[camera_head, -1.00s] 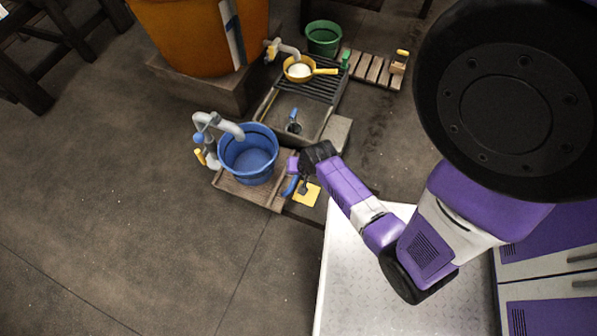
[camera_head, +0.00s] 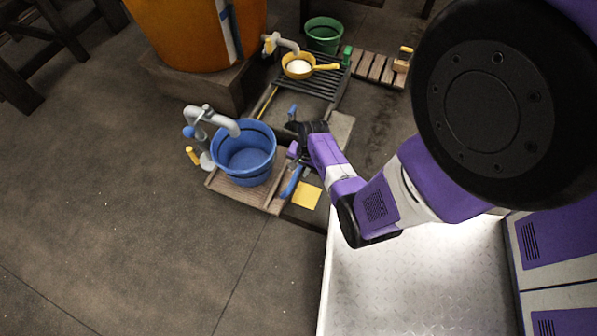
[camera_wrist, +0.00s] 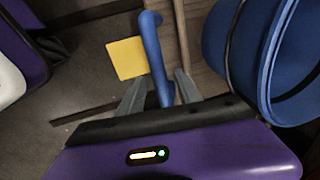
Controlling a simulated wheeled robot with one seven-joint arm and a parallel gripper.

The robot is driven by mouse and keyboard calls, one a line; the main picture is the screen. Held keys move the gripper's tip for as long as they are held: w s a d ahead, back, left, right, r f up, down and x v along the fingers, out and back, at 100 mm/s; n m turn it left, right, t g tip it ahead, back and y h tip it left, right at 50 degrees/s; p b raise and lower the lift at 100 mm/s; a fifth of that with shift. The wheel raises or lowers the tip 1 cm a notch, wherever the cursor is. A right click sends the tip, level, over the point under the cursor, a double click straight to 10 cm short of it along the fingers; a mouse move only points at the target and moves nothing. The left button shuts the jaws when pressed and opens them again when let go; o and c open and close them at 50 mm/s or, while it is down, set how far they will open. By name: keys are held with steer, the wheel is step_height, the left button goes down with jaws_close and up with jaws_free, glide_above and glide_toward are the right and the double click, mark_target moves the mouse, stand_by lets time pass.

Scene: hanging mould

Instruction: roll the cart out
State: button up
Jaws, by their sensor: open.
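A low wooden cart or platform (camera_head: 232,190) stands on the floor with a blue bucket (camera_head: 244,160) on it. A blue handle bar (camera_head: 292,182) lies along its right side, and in the wrist view this bar (camera_wrist: 153,50) runs up from between my fingers. My gripper (camera_wrist: 160,90) is open, with one finger on each side of the bar; I cannot tell whether either touches it. In the head view my gripper (camera_head: 296,155) is beside the bucket, partly hidden by my wrist. The cart's wheels are not visible.
A grey tap (camera_head: 212,120) reaches over the bucket. Behind are a drain tray with a yellow pan (camera_head: 298,66), a green bucket (camera_head: 323,36) and an orange vat (camera_head: 195,30). A yellow square (camera_head: 307,195) lies right of the handle. Floor at front left is clear.

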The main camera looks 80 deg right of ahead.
steer(key=shift+f, duration=0.35)
steer(key=shift+w, duration=0.1)
jaws_close()
stand_by(1.1)
